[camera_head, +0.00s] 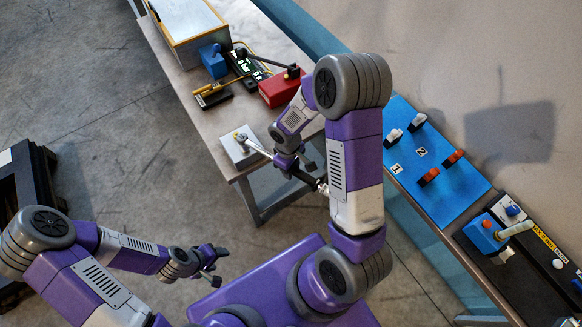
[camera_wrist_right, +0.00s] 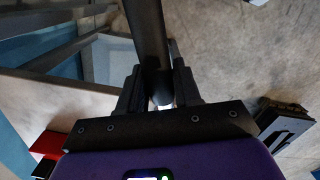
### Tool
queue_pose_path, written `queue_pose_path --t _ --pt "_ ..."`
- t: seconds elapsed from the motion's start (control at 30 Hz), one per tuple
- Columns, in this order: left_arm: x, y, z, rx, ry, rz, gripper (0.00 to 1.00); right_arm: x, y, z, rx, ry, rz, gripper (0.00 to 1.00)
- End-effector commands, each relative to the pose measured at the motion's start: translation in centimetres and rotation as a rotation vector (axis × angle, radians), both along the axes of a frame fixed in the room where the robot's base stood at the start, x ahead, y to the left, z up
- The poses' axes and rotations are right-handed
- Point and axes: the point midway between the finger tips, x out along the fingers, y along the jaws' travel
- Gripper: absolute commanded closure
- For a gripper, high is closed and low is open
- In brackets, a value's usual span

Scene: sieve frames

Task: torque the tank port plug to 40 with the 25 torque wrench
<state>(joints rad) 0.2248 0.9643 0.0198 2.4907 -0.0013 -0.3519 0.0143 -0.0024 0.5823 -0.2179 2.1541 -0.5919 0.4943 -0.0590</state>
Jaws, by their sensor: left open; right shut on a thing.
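My right gripper (camera_head: 298,168) is shut on the dark handle of a torque wrench (camera_head: 261,150). In the right wrist view the dark handle (camera_wrist_right: 151,40) runs between the two fingers (camera_wrist_right: 158,92). The bright end of the wrench reaches a grey metal block (camera_head: 235,155) at the near end of the grey bench. The plug is not clearly visible under the wrench head (camera_head: 241,137); I cannot tell whether the head is seated on it. No number on the wrench is readable. My left gripper (camera_head: 211,262) is open and empty, away from the bench over the floor side.
On the bench (camera_head: 195,100) stand a red box (camera_head: 279,91) with a dark tool above it, a blue block (camera_head: 212,62), a yellow-handled tool (camera_head: 218,89) and a large case (camera_head: 187,28). A blue panel (camera_head: 440,185) and a black board (camera_head: 530,262) lie to the right.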

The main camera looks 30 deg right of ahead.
Motion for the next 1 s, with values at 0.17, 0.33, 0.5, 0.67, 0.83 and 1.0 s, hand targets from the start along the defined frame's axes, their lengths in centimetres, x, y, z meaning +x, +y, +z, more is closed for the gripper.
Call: queue_pose_path --t 0.17,0.33,0.5,0.67,0.83,1.0 --pt "0.0 0.0 -0.4 0.000 0.000 0.000 0.44 0.1 0.0 -0.3 0.001 -0.004 0.000 1.00" --pt "0.0 0.0 -0.7 0.000 0.000 0.000 0.44 0.1 0.0 -0.6 0.001 -0.004 0.000 1.00" --pt "0.0 0.0 -0.9 0.000 0.000 0.000 0.44 0.1 0.0 -0.9 0.001 -0.004 0.000 1.00" --pt "0.0 0.0 -1.2 0.000 0.000 0.000 0.44 0.1 0.0 -1.2 0.001 -0.004 0.000 1.00" --pt "0.0 0.0 -1.3 0.000 0.000 0.000 0.44 0.1 0.0 -1.4 0.001 -0.004 0.000 0.72" --pt "0.0 0.0 -1.3 0.000 0.000 0.000 0.44 0.1 0.0 -1.3 0.000 -0.003 0.000 0.98"
